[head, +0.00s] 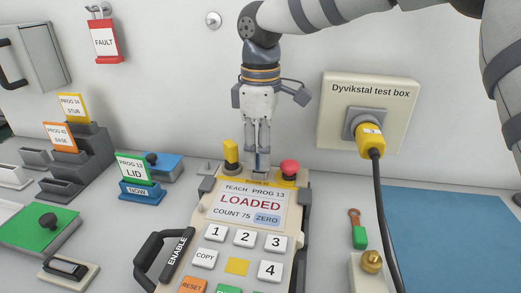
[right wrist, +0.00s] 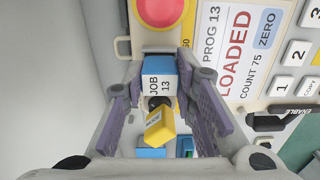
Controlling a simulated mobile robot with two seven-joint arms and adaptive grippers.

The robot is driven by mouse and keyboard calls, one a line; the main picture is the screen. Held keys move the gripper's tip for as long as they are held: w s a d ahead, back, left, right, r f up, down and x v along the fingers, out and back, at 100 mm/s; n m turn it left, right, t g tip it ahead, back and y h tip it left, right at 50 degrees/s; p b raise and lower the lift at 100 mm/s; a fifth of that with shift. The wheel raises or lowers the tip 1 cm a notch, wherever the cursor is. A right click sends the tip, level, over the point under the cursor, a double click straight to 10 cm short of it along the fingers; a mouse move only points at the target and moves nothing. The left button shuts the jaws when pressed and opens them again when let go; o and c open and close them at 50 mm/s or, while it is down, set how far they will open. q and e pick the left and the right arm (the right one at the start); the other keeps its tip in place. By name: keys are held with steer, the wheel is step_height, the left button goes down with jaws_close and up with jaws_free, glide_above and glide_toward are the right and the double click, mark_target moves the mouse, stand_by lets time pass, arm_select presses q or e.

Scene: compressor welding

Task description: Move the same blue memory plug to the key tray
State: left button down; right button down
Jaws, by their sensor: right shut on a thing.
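The blue memory plug (right wrist: 159,66) has a white label reading "JOB 13" in the right wrist view. My right gripper (head: 260,151) points down at the top edge of the teach pendant (head: 199,208), between a yellow key and a red button. Its fingers are on both sides of the plug, shut on it; in the head view only a narrow bit of blue shows below them. I cannot tell whether the plug is still seated in the pendant. The pendant screen reads "LOADED". Which thing is the key tray is unclear. My left gripper is not in view.
The yellow key (head: 230,153) and red button (head: 289,169) flank the gripper closely. Grey trays (head: 12,174) and a stepped rack (head: 85,150) with labelled cards stand at left. A test box (head: 366,105) with a yellow plug and cable is at right. A blue mat (head: 450,225) is bare.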

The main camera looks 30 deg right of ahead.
steer(key=shift+r, duration=0.1)
steer(key=shift+r+p, duration=0.45)
steer(key=shift+r, duration=1.8)
steer(key=shift+a+f, duration=0.1)
